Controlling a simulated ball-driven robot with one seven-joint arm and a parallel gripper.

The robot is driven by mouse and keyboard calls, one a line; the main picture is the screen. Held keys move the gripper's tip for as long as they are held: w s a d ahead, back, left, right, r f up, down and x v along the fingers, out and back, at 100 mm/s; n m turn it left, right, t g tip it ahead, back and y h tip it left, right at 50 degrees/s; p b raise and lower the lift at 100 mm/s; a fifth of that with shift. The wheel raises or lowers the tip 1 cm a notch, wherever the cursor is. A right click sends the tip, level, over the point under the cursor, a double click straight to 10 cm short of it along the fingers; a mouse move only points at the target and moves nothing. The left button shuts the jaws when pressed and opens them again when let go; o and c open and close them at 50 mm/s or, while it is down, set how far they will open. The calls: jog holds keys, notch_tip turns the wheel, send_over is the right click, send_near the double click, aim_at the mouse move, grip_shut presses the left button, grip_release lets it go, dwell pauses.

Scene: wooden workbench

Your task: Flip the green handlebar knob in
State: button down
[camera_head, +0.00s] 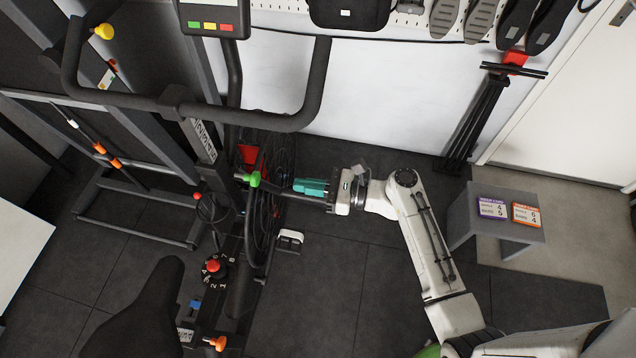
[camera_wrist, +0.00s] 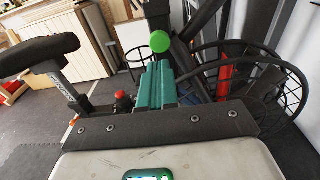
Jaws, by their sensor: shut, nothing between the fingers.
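The green knob (camera_head: 254,179) is a small round ball by the exercise bike's frame, below the handlebar (camera_head: 300,115) in the head view. In the wrist view the green knob (camera_wrist: 160,42) is just beyond the fingertips, near the picture's middle. My gripper (camera_head: 296,186) has teal fingers and points left at the knob, with a small gap between them in the head view. Its fingers also show in the wrist view (camera_wrist: 157,68), side by side and shut, with nothing between them. The knob's mounting is mostly hidden behind it and the fingers.
A yellow knob (camera_head: 104,31) is on the left of the handlebar. A red knob (camera_head: 212,265) and an orange knob (camera_head: 217,343) are lower on the bike. The black spoked wheel (camera_head: 268,215) is close below my gripper. The floor right of the bike (camera_head: 330,290) is clear.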

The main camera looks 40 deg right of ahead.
aim_at(258, 178)
jog(key=p+x, duration=0.1)
jog(key=x, duration=0.7)
jog(key=shift+w+a, duration=0.1)
jog(key=shift+a, duration=0.05)
jog(key=shift+x, duration=1.6)
jog(key=shift+r, duration=0.1)
